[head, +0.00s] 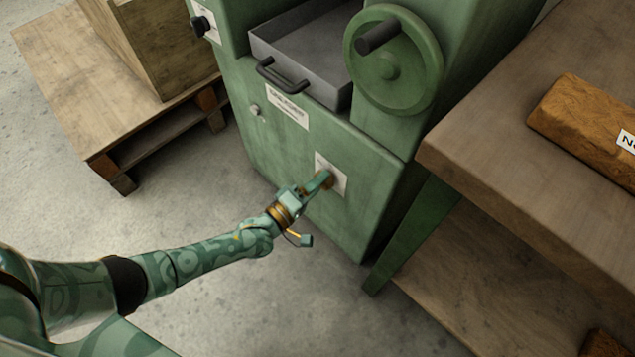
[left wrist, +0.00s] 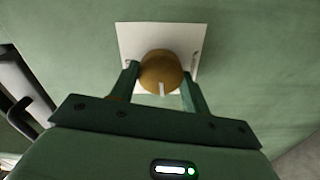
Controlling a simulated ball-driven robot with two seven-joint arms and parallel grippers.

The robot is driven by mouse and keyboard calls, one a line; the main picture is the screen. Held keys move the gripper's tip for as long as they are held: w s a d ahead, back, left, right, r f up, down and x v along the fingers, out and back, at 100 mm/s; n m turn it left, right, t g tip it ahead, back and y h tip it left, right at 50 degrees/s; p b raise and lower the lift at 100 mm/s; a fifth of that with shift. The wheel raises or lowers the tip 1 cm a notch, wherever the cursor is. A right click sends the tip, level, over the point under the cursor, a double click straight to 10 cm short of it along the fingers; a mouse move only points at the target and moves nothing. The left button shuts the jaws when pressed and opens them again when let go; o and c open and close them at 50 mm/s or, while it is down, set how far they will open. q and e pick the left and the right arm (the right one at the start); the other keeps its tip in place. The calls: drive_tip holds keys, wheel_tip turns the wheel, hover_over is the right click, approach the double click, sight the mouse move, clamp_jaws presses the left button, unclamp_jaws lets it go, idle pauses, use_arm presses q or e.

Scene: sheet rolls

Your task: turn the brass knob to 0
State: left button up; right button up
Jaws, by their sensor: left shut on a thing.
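The brass knob (left wrist: 161,70) sits on a white plate (left wrist: 127,37) on the front of the green machine. In the left wrist view it is round, with a pale mark on its rim pointing down in the picture, toward my gripper. My left gripper (head: 325,181) is shut on the knob, one finger on each side. The plate also shows in the head view (head: 336,171), where my gripper mostly covers the knob. Marks on the plate are too small to read. My right gripper is not in view.
The green machine (head: 270,145) has a handwheel (head: 420,75) and a grey tray (head: 310,50) with a dark handle above the knob. A wooden bench (head: 500,120) with a brown block (head: 590,115) stands at right. A pallet (head: 85,110) with a crate is at left.

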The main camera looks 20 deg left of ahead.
use_arm(q)
drive_tip(key=shift+a+f+n+b, duration=0.1)
drive_tip(key=shift+n+b, duration=0.05)
drive_tip(key=shift+n, duration=1)
drive_tip(key=shift+f+n+b, duration=0.1)
drive_tip(key=shift+n+b, duration=0.05)
drive_tip(key=shift+n, duration=1)
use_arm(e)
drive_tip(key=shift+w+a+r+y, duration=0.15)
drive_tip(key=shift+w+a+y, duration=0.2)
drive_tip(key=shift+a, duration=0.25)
use_arm(q)
drive_tip(key=o, duration=1)
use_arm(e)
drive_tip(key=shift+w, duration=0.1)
use_arm(q)
drive_tip(key=shift+r, duration=0.1)
